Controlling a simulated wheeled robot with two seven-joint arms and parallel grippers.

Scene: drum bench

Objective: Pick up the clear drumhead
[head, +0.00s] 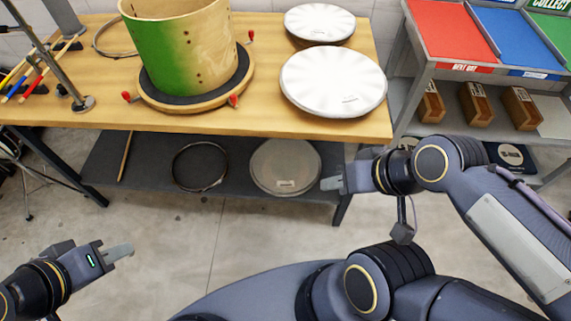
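A greyish, translucent-looking drumhead (272,170) with a small label lies flat on the low dark shelf under the bench. Left of it on that shelf lies a thin round rim (176,172) with the dark shelf colour inside; I cannot tell whether it is a bare hoop or a fully clear head. My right gripper (331,184) is just right of the greyish drumhead in the picture, apparently apart from it. My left gripper (122,251) is over the floor at lower left, away from everything. Finger gaps do not show clearly on either gripper.
Two white drumheads (333,80) (320,20) lie on the bench top (270,118). A green-and-wood drum shell (185,50) stands on a round base. A bench leg (343,207) is near my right gripper. A rack with coloured bins (450,35) stands right.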

